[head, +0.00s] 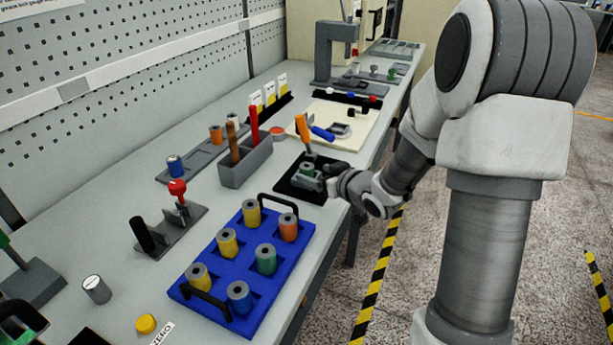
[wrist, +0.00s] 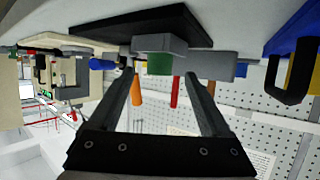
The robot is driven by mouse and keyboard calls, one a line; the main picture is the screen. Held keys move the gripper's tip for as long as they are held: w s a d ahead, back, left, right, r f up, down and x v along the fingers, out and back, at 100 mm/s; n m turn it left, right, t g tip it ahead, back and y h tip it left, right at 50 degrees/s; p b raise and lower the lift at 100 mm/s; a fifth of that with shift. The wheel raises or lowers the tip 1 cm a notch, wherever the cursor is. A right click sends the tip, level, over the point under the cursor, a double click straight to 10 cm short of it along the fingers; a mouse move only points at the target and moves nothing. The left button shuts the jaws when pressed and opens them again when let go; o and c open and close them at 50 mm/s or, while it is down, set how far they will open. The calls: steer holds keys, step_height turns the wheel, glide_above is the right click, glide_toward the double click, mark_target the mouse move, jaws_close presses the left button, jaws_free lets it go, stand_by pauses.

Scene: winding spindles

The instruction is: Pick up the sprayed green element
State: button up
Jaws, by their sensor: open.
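A green element (head: 308,171) with grey parts around it sits on a black square mat (head: 287,187) near the table's right edge. In the upside-down wrist view the green element (wrist: 159,65) shows against a grey block (wrist: 160,43) on the black mat (wrist: 185,22). My gripper (head: 325,176) is right beside it in the head view, and partly hides it. In the wrist view my gripper (wrist: 160,78) is open, its two fingers apart with the green part between their tips in the picture. I cannot tell whether they touch it. Another green spool (head: 266,259) stands in the blue tray.
The blue tray (head: 217,270) with several spools and black handles stands in front. An orange-handled tool (head: 303,129) rises just behind the green element. A grey holder (head: 243,168) with brown and red rods is to its left. A cream board (head: 355,120) lies farther back.

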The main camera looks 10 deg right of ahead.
mark_target(310, 170)
steer(key=b+x, duration=0.1)
steer(key=x, duration=0.4)
steer(key=shift+w, duration=0.15)
steer(key=shift+r, duration=0.1)
jaws_close()
